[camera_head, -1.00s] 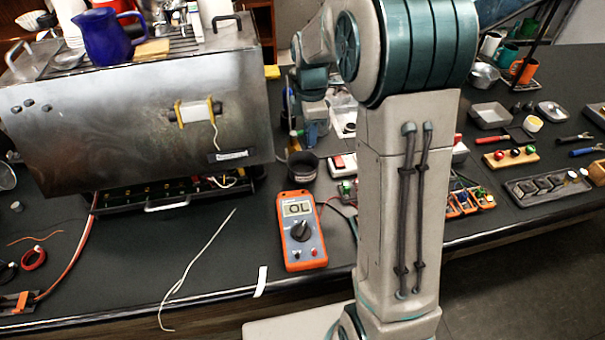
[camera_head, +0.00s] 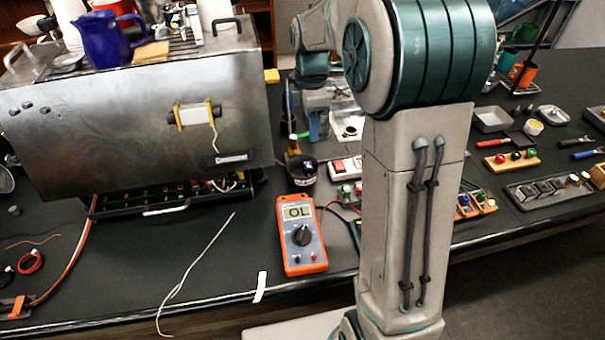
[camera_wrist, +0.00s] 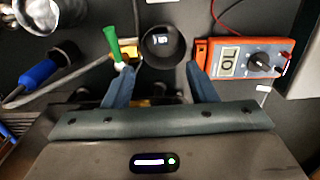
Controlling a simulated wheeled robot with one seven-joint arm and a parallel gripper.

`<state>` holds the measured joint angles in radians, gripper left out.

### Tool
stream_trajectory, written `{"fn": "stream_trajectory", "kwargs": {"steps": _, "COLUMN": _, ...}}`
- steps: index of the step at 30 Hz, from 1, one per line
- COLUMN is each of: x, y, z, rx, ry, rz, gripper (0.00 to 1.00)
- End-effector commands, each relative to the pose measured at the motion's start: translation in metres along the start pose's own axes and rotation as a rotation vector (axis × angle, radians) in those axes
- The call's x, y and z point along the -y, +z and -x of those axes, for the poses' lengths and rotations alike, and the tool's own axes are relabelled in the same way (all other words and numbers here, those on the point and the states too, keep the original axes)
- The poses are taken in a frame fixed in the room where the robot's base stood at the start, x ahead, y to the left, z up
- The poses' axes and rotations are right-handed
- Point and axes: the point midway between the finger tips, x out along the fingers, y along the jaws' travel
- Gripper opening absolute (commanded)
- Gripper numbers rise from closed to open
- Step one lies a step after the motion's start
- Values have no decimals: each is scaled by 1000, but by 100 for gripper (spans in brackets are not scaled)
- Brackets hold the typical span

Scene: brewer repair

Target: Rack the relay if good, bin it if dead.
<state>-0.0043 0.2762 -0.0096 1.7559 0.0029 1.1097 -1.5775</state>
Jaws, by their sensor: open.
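A small dark piece with white markings, apparently the relay (camera_wrist: 159,40), lies inside a round black bin (camera_wrist: 166,62). The bin (camera_head: 302,181) also stands behind the meter in the head view. My gripper (camera_wrist: 160,76) is open and empty, its two blue fingers apart on either side of the bin's near edge. In the head view my gripper is partly hidden behind my arm. The orange multimeter (camera_head: 301,240) lies on the bench and reads OL; it also shows in the wrist view (camera_wrist: 246,60). A grey tray with several dark blocks (camera_head: 549,188) sits at the right.
The metal brewer (camera_head: 130,120) stands at the left with a blue jug (camera_head: 105,38) on top. A green-handled tool (camera_wrist: 112,42) lies left of the bin. My arm hides part of the bench. A loose pale wire (camera_head: 195,262) lies on clear bench left of the meter.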

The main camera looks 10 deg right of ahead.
Motion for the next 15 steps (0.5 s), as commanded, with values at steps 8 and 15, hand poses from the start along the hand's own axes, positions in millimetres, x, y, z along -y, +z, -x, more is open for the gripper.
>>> {"fn": "stream_trajectory", "kwargs": {"steps": 8, "x": -1, "y": 0, "z": 64, "rx": 0, "ry": 5, "rz": -1, "gripper": 52}}
{"fn": "stream_trajectory", "kwargs": {"steps": 15, "x": 0, "y": 0, "z": 93, "rx": 0, "ry": 2, "rz": -1, "gripper": 52}}
